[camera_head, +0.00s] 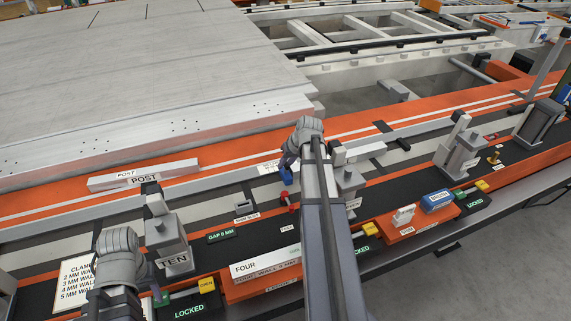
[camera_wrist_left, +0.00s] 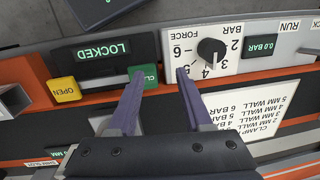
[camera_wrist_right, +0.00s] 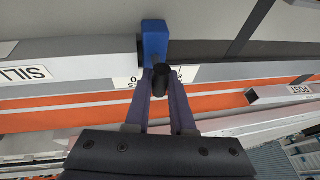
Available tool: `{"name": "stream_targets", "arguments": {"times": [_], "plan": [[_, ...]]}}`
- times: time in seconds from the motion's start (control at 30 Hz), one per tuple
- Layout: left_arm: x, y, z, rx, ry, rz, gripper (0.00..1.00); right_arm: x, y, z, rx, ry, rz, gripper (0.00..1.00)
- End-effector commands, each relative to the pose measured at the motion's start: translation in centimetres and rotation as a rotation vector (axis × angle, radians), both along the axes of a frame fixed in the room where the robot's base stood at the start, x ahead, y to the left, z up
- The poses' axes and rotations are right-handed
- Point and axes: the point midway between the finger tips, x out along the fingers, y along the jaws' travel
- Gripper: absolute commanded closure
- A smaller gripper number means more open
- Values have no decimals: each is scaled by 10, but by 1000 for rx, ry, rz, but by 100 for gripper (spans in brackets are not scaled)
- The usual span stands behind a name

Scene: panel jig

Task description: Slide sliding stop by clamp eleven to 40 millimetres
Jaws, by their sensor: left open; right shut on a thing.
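The sliding stop is a blue block (camera_wrist_right: 154,38) with a black knob (camera_wrist_right: 161,72), at the rail in the right wrist view. A white scale strip (camera_wrist_right: 187,74) lies by it, mostly covered, so I cannot read its position. My right gripper (camera_wrist_right: 161,84) is shut on the knob. In the head view the blue block (camera_head: 286,174) shows beside my right arm. My left gripper (camera_wrist_left: 160,80) is open and empty above the panel between a green button (camera_wrist_left: 146,77) and the force dial (camera_wrist_left: 211,52).
Clamp ten (camera_head: 172,242) stands between my arms. A bar marked POST (camera_head: 143,177) lies behind it. A bar marked SILL (camera_wrist_right: 75,60) is left of the stop in the right wrist view. A bar marked FOUR (camera_head: 265,267) and yellow OPEN buttons (camera_head: 207,285) line the front edge.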

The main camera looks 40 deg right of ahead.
Motion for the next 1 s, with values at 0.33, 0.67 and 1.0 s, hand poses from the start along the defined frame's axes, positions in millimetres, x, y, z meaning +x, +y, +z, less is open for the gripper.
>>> {"name": "stream_targets", "arguments": {"times": [0.33,0.67,1.0], "plan": [[0,0,0,0,0,0,50,0,0,0,0,0,0,100],[0,0,0,0,0,0,50,6,21,0,0,0,3,100],[0,0,0,0,0,0,50,6,20,0,0,0,0,68]]}}
